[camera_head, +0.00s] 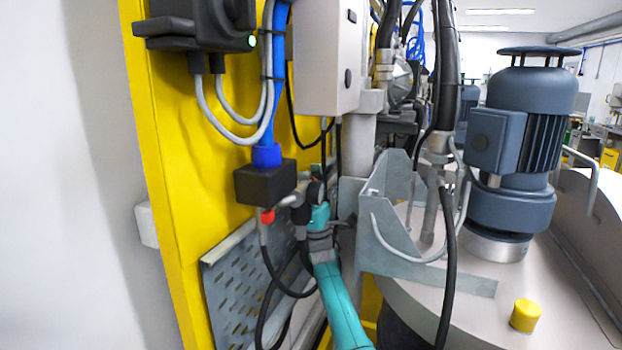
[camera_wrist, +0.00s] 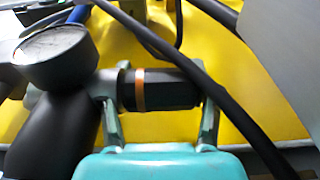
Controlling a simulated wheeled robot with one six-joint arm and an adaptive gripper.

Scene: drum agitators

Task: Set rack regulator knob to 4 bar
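The rack regulator shows in the wrist view with a round pressure gauge (camera_wrist: 55,55) at upper left; its dial is too blurred to read. Its black knob (camera_wrist: 172,89), with an orange ring near its left end, lies sideways at the middle. My gripper (camera_wrist: 160,100) has its two fingers spread, one towards each end of the knob. The knob sits between them, with a thin gap seeming to show at the right; contact on the left cannot be told.
A black hose (camera_wrist: 165,50) crosses the wrist view close to the knob and right finger. A yellow panel (camera_head: 185,180) and a grey perforated plate (camera_head: 235,285) lie behind. A black box (camera_head: 265,183) hangs left of my gripper. A steel bracket (camera_head: 400,235) stands close on the right.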

